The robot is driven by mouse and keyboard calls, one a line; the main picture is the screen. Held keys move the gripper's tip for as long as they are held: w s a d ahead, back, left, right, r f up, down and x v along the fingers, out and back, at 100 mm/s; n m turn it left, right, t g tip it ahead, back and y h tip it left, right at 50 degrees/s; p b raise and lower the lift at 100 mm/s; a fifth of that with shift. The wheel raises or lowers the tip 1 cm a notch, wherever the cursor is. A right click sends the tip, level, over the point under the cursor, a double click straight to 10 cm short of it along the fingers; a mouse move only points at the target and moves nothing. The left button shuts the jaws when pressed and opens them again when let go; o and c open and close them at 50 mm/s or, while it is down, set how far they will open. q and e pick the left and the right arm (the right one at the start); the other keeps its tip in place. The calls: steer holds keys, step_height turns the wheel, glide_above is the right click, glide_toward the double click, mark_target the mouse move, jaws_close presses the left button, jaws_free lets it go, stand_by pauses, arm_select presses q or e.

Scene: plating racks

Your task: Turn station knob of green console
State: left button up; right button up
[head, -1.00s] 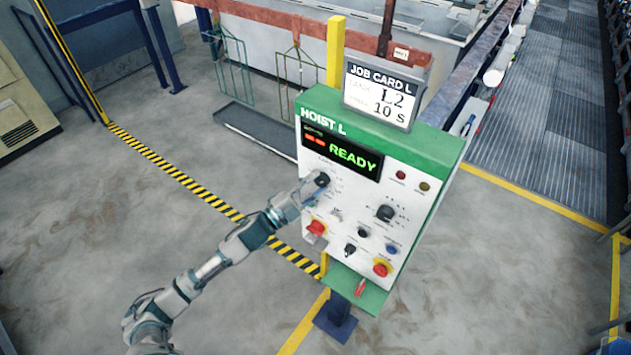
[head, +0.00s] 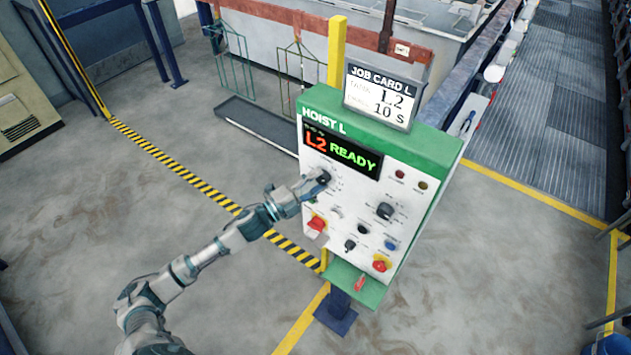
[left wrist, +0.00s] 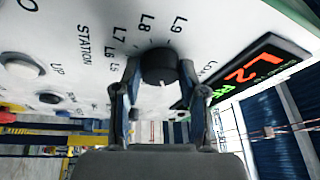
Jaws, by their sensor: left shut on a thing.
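The green console (head: 432,142) stands on a blue post, with a white sloped face labelled HOIST L. Its display (head: 341,151) reads L2 in red and READY in green. My left gripper (head: 318,181) is at the upper left of the face, shut on the black station knob (left wrist: 159,68). In the left wrist view the fingers (left wrist: 158,85) sit on both sides of the knob. Labels around it include STATION, L6, L7, L8 and L9. The knob's pointer direction is hard to tell. My right gripper is not in view.
A second black knob (head: 385,212) is right of centre on the face. Red switches (head: 316,224) (head: 381,267) and several small buttons sit lower. A job card (head: 381,95) above reads L2, 10 S. Open floor lies left of the console.

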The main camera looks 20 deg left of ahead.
arm_select(q)
steer(key=o, duration=1.1)
steer(key=shift+f, duration=0.1)
steer(key=shift+o, duration=0.2)
steer(key=v, duration=1.2)
steer(key=shift+f, duration=0.15)
